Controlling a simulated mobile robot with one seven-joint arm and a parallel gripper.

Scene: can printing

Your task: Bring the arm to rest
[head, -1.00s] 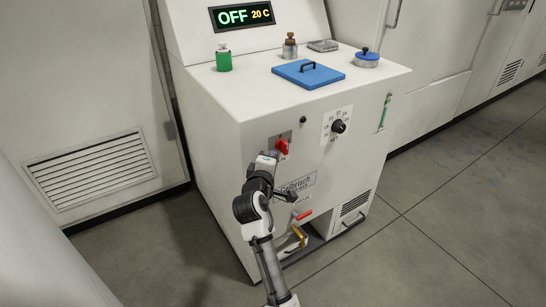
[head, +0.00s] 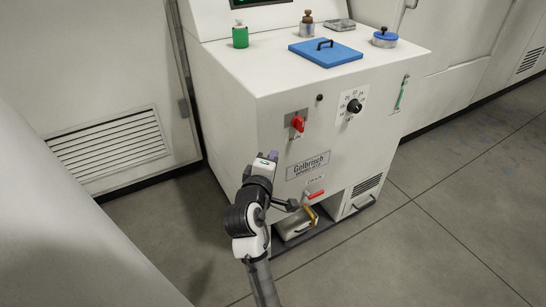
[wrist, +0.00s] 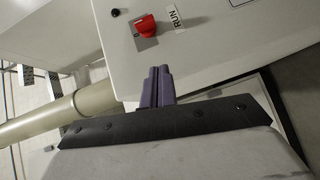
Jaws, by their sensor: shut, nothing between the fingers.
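My gripper (wrist: 159,88) shows in the wrist view with its two purple fingers together and nothing between them. In the head view my gripper (head: 273,156) is at the lower left of the white machine's front (head: 330,130), below the red switch. The arm is bent and comes up from the bottom of the picture. The red switch (head: 298,122) sits on the machine's front, and it also shows in the wrist view (wrist: 146,27) beside the RUN label. I see no contact between the fingers and the switch.
The machine's top holds a green bottle (head: 240,36), a blue lid (head: 325,52), a brown-capped bottle (head: 307,26) and a blue-capped jar (head: 385,38). A red-handled drain valve (head: 314,195) sits low on the front, above a metal container (head: 297,223). Floor to the right is clear.

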